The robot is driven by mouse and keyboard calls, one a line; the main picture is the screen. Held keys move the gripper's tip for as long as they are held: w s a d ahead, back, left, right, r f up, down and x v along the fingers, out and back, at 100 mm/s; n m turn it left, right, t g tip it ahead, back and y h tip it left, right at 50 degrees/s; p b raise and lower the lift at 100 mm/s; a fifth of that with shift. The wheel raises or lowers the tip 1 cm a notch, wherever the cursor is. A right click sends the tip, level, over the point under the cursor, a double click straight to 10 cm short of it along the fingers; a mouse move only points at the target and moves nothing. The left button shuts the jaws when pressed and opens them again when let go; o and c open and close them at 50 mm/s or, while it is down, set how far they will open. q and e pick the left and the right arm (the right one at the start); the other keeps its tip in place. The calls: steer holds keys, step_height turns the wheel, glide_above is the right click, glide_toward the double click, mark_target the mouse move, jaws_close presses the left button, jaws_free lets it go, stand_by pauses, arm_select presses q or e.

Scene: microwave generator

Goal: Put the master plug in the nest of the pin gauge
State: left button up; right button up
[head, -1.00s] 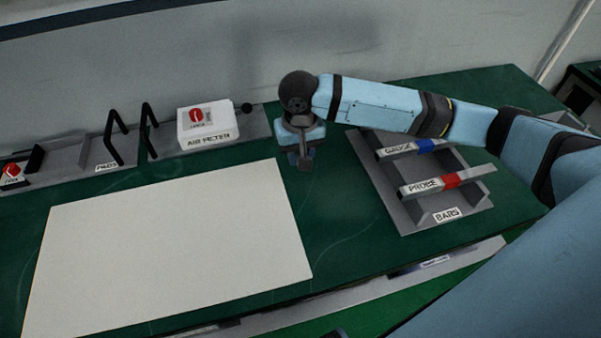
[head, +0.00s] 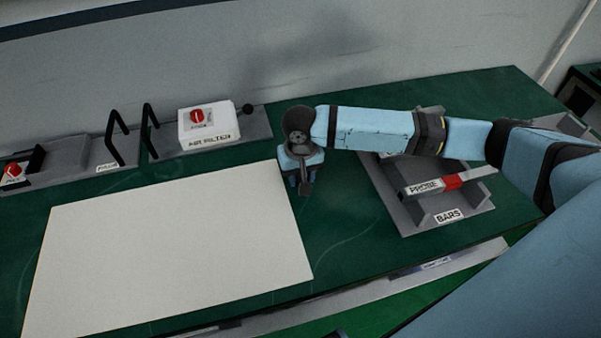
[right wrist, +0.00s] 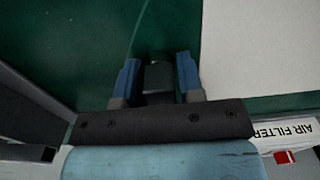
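My right gripper (head: 304,186) points down over the green bench, just off the right edge of the white sheet. In the right wrist view its two blue fingers (right wrist: 158,82) stand apart. A dark piece shows between them, and I cannot tell whether it is part of the gripper. No master plug and no pin gauge with a nest can be made out in either view. My left gripper is not in view.
A white air filter box (head: 209,127) with a red knob stands at the back, beside black handles (head: 115,137). A grey bars tray (head: 408,218) holds a probe bar (head: 478,173) on the right. The large white sheet (head: 165,250) is bare.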

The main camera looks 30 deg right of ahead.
steer(key=shift+o, duration=1.3)
